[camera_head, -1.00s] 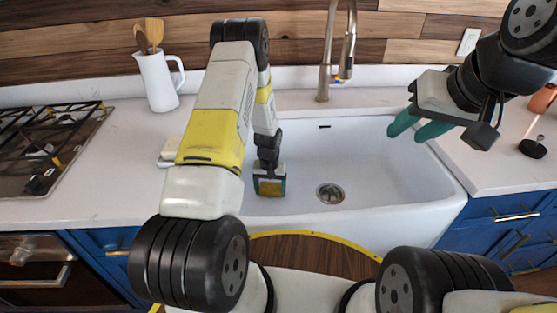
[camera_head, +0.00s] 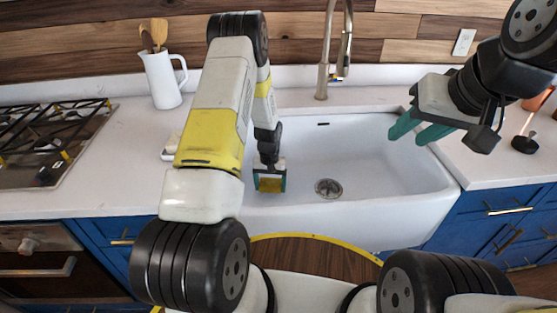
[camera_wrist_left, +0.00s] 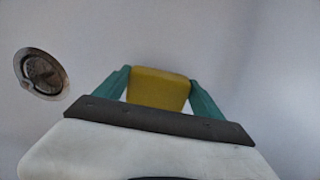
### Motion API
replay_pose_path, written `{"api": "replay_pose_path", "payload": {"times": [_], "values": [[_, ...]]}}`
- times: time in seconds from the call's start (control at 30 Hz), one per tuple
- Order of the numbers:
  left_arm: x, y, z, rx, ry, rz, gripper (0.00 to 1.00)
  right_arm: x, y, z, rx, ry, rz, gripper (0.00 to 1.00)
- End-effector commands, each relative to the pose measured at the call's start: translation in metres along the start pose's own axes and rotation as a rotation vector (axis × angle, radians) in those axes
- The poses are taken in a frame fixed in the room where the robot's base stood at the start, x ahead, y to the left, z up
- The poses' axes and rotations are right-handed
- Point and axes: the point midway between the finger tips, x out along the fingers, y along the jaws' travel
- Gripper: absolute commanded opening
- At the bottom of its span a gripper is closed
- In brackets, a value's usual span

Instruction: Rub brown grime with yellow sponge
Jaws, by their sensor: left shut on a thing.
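The yellow sponge (camera_wrist_left: 158,89) is between the teal fingers of my left gripper (camera_wrist_left: 160,92) in the left wrist view, which is shut on it. In the head view the left gripper (camera_head: 269,181) holds the sponge (camera_head: 270,185) low inside the white sink (camera_head: 375,165), left of the drain. Whether the sponge touches the sink floor I cannot tell. No brown grime shows in either view. My right gripper (camera_head: 420,130) hangs over the sink's right side with its two teal fingers apart and nothing between them.
The round drain (camera_head: 328,188) also shows in the left wrist view (camera_wrist_left: 41,73). A tall faucet (camera_head: 335,50) rises behind the sink. A white pitcher (camera_head: 163,80) with wooden utensils and a gas stove (camera_head: 50,140) are left. A dark-based item (camera_head: 525,143) stands at the right.

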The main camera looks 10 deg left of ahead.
Motion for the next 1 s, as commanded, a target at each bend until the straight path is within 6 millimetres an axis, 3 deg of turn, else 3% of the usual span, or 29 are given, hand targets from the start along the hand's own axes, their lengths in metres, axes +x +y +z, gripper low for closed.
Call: {"api": "replay_pose_path", "payload": {"times": [0.53,1.0], "values": [[-0.049,0.001,-0.008,0.000,0.002,0.001,0.47,0.000,0.000,0.000,0.000,0.001,0.000,0.38],[-0.053,0.001,-0.008,0.000,0.000,0.000,0.47,0.000,0.000,0.000,0.000,0.001,0.000,0.38]]}}
